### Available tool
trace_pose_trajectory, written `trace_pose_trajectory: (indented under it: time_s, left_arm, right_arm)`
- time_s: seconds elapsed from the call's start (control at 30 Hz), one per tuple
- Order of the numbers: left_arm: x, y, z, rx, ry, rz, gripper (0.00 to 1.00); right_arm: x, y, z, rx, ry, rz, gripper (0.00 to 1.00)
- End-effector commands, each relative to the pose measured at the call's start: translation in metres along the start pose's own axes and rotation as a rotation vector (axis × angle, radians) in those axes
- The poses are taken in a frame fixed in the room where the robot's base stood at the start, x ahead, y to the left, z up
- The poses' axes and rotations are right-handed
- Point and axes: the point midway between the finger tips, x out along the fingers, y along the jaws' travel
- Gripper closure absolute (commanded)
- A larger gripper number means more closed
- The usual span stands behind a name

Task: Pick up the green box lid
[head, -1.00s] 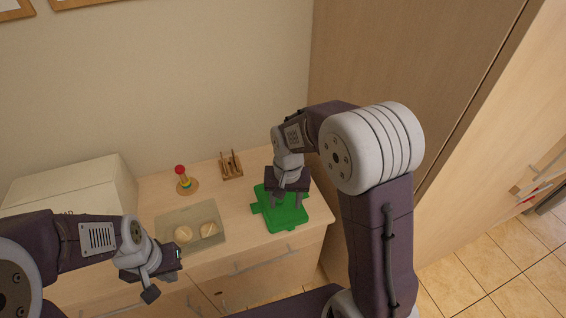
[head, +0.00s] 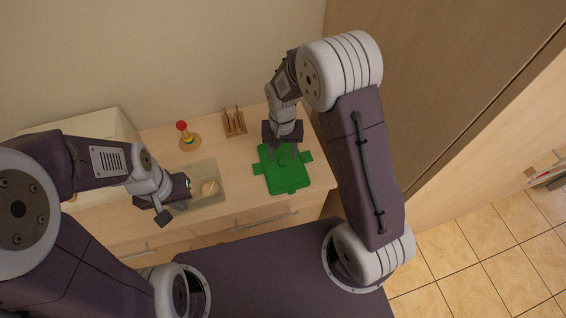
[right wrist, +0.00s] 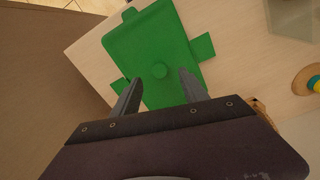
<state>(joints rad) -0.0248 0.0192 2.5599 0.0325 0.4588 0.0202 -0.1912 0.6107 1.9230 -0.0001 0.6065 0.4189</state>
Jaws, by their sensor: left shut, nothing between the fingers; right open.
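My right gripper (head: 283,154) is over the back part of the lid. Whether the fingertips touch the lid, I cannot tell. My left gripper (head: 172,202) is shut and empty by the tray.
A shallow translucent tray (head: 212,172) with a round tan piece stands left of the lid. A ring toy with a red top (head: 187,136) and a wooden peg rack (head: 235,122) stand behind. A white box (head: 90,128) is at the far left. A tall cabinet (head: 420,80) borders the right.

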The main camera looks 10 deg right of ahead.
Motion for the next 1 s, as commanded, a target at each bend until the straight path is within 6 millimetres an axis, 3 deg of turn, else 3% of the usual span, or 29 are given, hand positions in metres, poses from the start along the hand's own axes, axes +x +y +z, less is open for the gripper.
trace_pose_trajectory:
  time_s: [0.2,0.47,0.67,1.0]
  left_arm:
    - [-0.003,0.0,0.0,0.0,0.0,0.0,1.0]
    - [-0.002,0.0,0.0,0.0,0.0,0.0,1.0]
    - [-0.002,0.0,0.0,0.0,0.0,0.0,1.0]
    - [-0.002,0.0,0.0,0.0,0.0,0.0,1.0]
  right_arm:
    - [0.038,0.002,0.0,0.0,-0.004,0.002,0.48]
    - [0.044,0.001,-0.001,0.0,-0.001,0.0,0.48]
    - [0.044,0.001,-0.001,0.0,-0.001,0.0,0.98]
    - [0.042,0.001,-0.001,0.0,0.0,0.0,1.0]
